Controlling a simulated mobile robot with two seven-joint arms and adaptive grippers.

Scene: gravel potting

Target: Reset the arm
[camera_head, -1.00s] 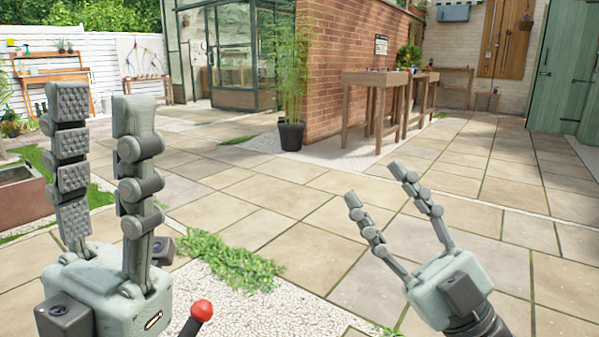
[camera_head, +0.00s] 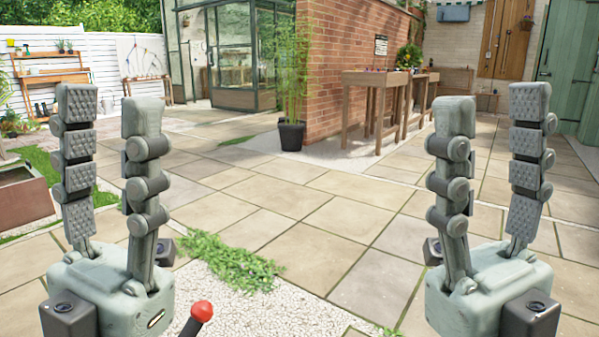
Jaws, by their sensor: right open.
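My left gripper (camera_head: 108,95) stands upright at the left of the head view. Its two segmented grey fingers are apart, with nothing between them. My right gripper (camera_head: 490,95) stands upright at the right of the view, close to the camera. Its two fingers are apart and parallel, with nothing between them. Both grippers point up and are clear of everything around them.
Paving (camera_head: 290,212) fills the open middle ground. A wooden table (camera_head: 375,77) stands by the brick wall (camera_head: 335,60). A potted bamboo (camera_head: 291,135) stands at the wall's end. A red-knobbed lever (camera_head: 202,311) is low in front. A planter (camera_head: 22,200) is at the left.

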